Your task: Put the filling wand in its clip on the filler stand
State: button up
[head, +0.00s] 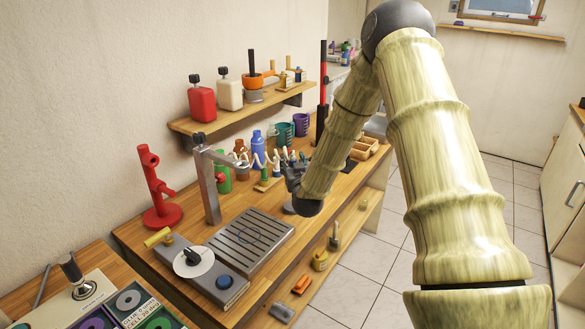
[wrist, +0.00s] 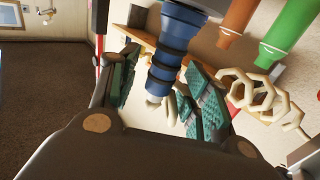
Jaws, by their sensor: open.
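A grey filler stand (head: 207,185) with an upright post and short top arm rises beside a slotted drip tray (head: 240,242). My gripper (head: 288,168) is low over the bench behind the tray. In the wrist view its teal-padded fingers (wrist: 160,95) are apart. A ribbed blue bottle-like thing (wrist: 172,50) with a pale tip shows between them; whether they touch it is unclear.
A red stand (head: 160,190) is at the left. Blue (head: 258,148) and green (head: 223,180) bottles and cups stand along the wall. A dial unit (head: 195,262) is in front of the tray. A shelf (head: 245,108) holds dispensers above. Tiled floor is open at right.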

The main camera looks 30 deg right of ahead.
jog(key=shift+w+d, duration=0.15)
jog(key=shift+d, duration=0.05)
jog(key=shift+a, duration=0.1)
jog(key=shift+c, duration=0.2)
grip_shut()
jog(key=shift+r+b, duration=1.7)
jog(key=shift+r, duration=3.35)
